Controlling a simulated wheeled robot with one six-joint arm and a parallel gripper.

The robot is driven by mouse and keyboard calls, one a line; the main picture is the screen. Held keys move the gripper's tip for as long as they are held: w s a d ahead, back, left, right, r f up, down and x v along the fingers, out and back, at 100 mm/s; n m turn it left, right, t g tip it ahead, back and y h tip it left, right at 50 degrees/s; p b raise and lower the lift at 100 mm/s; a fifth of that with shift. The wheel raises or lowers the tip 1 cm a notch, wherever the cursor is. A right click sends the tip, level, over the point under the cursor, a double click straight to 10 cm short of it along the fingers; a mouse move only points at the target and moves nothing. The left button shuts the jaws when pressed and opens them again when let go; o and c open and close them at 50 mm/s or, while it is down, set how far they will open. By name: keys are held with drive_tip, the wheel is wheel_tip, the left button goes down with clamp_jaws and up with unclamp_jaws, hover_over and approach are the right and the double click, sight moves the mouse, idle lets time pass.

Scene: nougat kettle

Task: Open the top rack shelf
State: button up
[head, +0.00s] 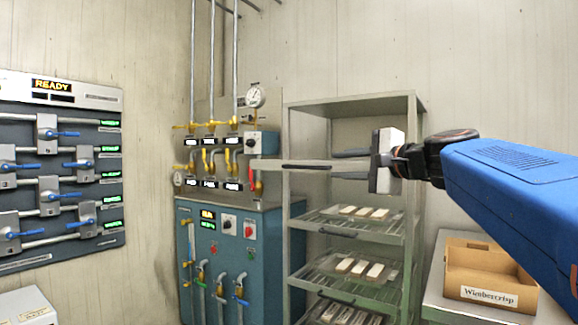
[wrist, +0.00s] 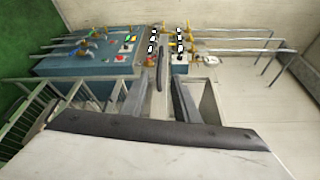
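The metal rack (head: 355,106) stands right of centre in the head view. Its top shelf (head: 270,163) shows nearly edge-on as a pale front bar with a dark handle (head: 307,167). This bar reaches left past the rack's left post, so the shelf looks at least partly pulled out. My gripper (head: 333,165) is at about the handle's height, its fingers pointing left, apart and empty. The fingertips appear a little right of the handle. In the wrist view my gripper (wrist: 162,84) also shows spread fingers, with a dark bar, apparently the handle, just beyond the gap.
Lower shelves (head: 345,225) hold pale bars. A blue machine (head: 262,270) with pipes and valves stands close to the rack's left. A cardboard box (head: 490,272) sits on a table at right. A valve panel (head: 62,190) hangs on the left wall.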

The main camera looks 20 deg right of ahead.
drive_tip(key=shift+s+d, duration=0.15)
drive_tip(key=shift+s, duration=0.35)
drive_tip(key=s+a+f+n+g, duration=0.2)
drive_tip(key=a+f, duration=0.1)
drive_tip(key=f, duration=0.5)
drive_tip(key=s+a+f+n+g, duration=0.3)
drive_tip(key=f, duration=0.5)
drive_tip(key=s+a+f+n+g, duration=0.2)
drive_tip(key=a+f, duration=0.1)
drive_tip(key=f, duration=0.5)
drive_tip(key=s+d+f+n+g+h, duration=0.1)
drive_tip(key=s+f+n, duration=0.4)
drive_tip(key=f, duration=0.6)
drive_tip(key=s+d+f+n+g+h, duration=0.1)
drive_tip(key=s+f+n+g+h, duration=0.2)
drive_tip(key=s+f, duration=0.6)
drive_tip(key=shift+f+n+g+h, duration=0.3)
drive_tip(key=shift+f+n, duration=0.65)
drive_tip(key=shift+n, duration=0.05)
drive_tip(key=shift+s+d, duration=0.1)
drive_tip(key=shift+d, duration=0.05)
